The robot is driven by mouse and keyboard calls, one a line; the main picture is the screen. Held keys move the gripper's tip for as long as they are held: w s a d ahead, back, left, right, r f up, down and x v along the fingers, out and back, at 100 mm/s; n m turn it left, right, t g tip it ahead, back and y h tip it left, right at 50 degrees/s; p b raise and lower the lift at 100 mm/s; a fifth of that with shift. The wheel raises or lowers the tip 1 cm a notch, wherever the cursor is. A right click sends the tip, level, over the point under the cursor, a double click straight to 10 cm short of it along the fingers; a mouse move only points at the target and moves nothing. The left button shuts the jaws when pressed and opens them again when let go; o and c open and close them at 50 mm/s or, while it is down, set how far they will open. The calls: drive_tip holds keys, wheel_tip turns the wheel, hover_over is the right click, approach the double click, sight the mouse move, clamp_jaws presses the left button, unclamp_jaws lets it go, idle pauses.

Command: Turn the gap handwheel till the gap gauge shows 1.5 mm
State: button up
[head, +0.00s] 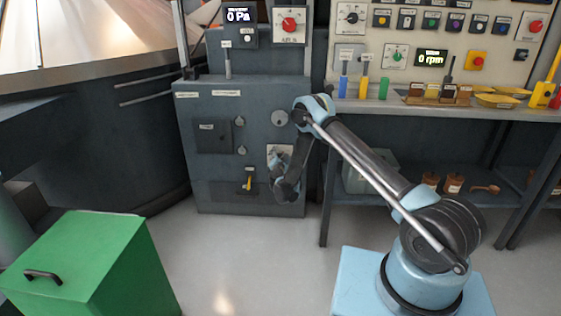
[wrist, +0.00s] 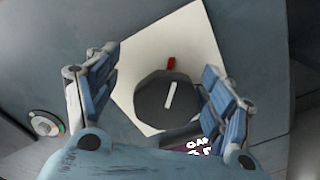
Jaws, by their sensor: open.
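A dark faceted knob (wrist: 168,100) with a white pointer line sits on a white plate (wrist: 150,52) in the wrist view; it appears to be the gap handwheel. A red mark (wrist: 171,64) lies just beyond it. My gripper (wrist: 160,72) is open, with one finger on each side of the knob; contact cannot be told. A dark label or display (wrist: 197,149) with white characters, seemingly starting with "GAP", is partly hidden by my gripper, and its value is not readable.
The grey cabinet (head: 228,105) carries a dark box (head: 212,136), small knobs, a round dial (head: 280,118) and a yellow-handled lever (head: 248,178). A workbench (head: 430,113) with tools stands right. A green bin (head: 85,260) stands front left. The floor between is clear.

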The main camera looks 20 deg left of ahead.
wheel_tip(320, 180, up, 8)
drive_tip(key=shift+r, duration=0.1)
idle(0.4)
